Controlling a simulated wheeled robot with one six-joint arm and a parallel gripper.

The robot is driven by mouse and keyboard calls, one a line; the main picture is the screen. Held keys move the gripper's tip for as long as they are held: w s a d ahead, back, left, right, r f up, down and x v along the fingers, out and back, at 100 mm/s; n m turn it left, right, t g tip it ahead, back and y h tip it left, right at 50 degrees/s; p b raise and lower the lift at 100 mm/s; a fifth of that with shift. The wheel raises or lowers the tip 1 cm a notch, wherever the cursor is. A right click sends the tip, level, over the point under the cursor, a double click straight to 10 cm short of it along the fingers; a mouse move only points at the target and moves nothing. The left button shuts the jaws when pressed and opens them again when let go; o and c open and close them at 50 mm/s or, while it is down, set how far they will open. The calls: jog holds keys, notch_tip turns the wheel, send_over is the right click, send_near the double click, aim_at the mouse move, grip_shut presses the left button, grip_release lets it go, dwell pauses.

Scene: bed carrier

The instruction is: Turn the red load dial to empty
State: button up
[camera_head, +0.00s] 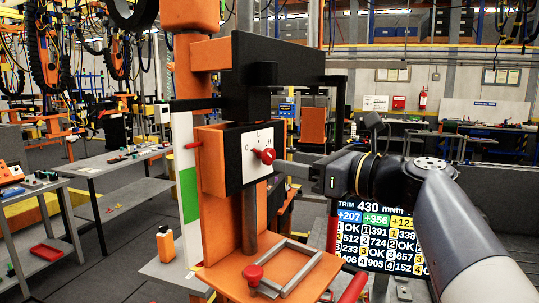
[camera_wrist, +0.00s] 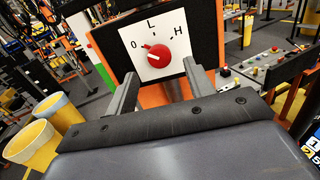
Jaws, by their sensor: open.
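The red load dial (camera_head: 267,156) sits on a white plate (camera_head: 250,144) marked O, L and H, on the front of an orange box. In the wrist view the dial (camera_wrist: 157,56) is near the upper middle, with O to its left, L above and H to its right. A small nub on the dial points up and left, towards the O side. My gripper (camera_head: 282,166) is just right of the dial in the head view. In the wrist view my gripper (camera_wrist: 162,72) is open, its fingers on either side below the dial, with nothing held. Contact cannot be told.
A black beam (camera_head: 270,55) crosses above the box. Below is an orange shelf with a grey metal frame (camera_head: 290,268) and a red knob (camera_head: 253,274). A screen with numbers (camera_head: 380,235) stands behind my arm. Yellow bins (camera_wrist: 58,110) show at left in the wrist view.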

aim_at(272, 158)
jog(key=shift+p+x, duration=0.45)
jog(key=shift+x, duration=2.15)
jog(key=c, duration=0.9)
jog(key=shift+n, duration=1)
jog(key=shift+c, duration=0.2)
jog(key=o, duration=0.9)
jog(key=shift+o, duration=0.2)
jog(key=b+v, duration=0.2)
jog(key=v, duration=0.9)
jog(key=shift+b, duration=0.4)
